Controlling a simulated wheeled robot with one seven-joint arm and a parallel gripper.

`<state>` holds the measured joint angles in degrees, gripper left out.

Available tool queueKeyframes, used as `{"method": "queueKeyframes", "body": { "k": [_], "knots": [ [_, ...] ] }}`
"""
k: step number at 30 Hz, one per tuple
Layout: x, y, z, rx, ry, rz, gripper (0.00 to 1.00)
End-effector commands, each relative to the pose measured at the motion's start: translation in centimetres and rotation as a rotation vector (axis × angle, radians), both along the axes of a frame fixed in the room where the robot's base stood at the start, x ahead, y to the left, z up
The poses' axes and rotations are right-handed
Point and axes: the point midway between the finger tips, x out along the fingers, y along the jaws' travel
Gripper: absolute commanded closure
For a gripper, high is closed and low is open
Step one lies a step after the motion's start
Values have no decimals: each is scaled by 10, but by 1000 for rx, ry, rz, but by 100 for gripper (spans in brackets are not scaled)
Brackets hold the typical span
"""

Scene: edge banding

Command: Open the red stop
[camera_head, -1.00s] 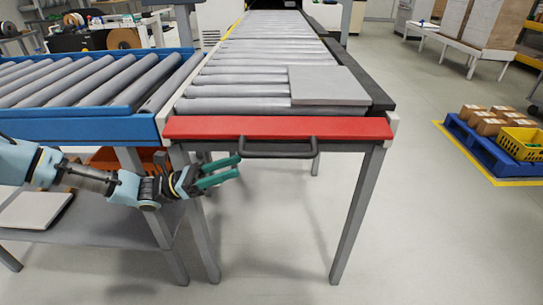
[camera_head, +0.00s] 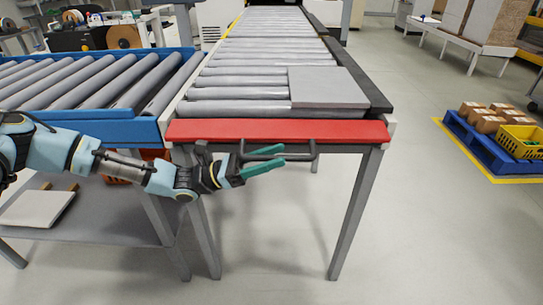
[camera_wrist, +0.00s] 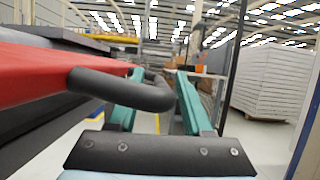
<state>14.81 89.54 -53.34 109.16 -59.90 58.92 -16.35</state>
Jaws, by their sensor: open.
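The red stop (camera_head: 340,131) is a long red bar across the near end of the grey roller conveyor, with a dark handle (camera_head: 305,151) on its front. My gripper (camera_head: 274,163) is open at the left part of the handle, its green fingers pointing right. In the wrist view, the red stop (camera_wrist: 40,72) is at the left and the dark handle (camera_wrist: 150,96) reaches in between the fingers of my gripper (camera_wrist: 160,92). I cannot tell whether a finger touches the handle.
A grey panel (camera_head: 327,87) lies on the rollers behind the stop. A blue-framed roller conveyor (camera_head: 80,128) adjoins at left, above a grey shelf (camera_head: 105,226). Table legs stand below the stop. The floor at right is clear up to a blue pallet (camera_head: 484,150).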

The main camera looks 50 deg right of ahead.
Motion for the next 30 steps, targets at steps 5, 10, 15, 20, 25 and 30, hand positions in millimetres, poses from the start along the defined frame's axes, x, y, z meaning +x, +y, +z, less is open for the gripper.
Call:
{"method": "queueKeyframes", "body": {
  "k": [5, 10, 15, 20, 25, 30],
  "knots": [
    [0, 0, 0, 0, 0, 0, 63],
    [0, 0, 0, 0, 0, 0, 82],
    [0, 0, 0, 0, 0, 0, 100],
    [0, 0, 0, 0, 0, 0, 100],
    [0, 0, 0, 0, 0, 0, 100],
    [1, 0, 0, 0, 0, 0, 100]
  ]
}}
